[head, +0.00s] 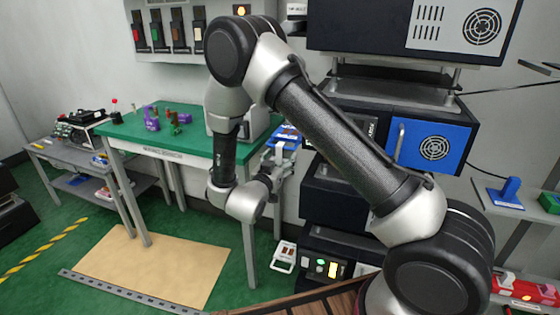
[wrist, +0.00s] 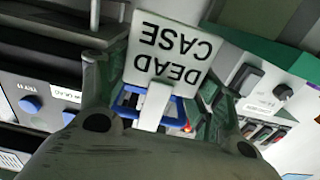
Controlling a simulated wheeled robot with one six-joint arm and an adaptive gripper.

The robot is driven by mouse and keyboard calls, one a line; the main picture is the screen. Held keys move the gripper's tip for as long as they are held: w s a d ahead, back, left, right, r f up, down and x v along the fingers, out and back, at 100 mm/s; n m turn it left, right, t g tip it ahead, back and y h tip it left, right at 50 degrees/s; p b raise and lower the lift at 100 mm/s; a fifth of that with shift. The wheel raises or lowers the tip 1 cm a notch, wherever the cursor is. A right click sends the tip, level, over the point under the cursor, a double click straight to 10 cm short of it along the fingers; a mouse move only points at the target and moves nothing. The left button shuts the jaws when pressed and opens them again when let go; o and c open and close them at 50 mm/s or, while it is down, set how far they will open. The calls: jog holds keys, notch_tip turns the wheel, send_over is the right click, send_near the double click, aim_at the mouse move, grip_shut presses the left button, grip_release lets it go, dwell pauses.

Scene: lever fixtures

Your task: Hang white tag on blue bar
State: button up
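The white tag (wrist: 168,52) fills the top middle of the wrist view, with "DEAD CASE" printed on it upside down. A narrow white strip (wrist: 153,105) runs from its lower edge towards my gripper. My gripper (wrist: 155,95) has one finger on each side of the tag, with a clear gap between them. Whether the fingers press on the tag cannot be told. A blue bar-like piece (wrist: 179,110) shows behind the strip, between the fingers; whether the tag hangs on it is unclear. In the head view my gripper (head: 280,165) is small, beside the green table's right end.
The green table (head: 165,130) stands left of my gripper. A dark cabinet with a blue panel (head: 432,143) stands to the right. A small white framed item (head: 285,256) sits low beneath the gripper. The wrist view shows a panel with blue knobs (wrist: 30,104) at left.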

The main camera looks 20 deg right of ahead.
jog(key=shift+o, duration=1.1)
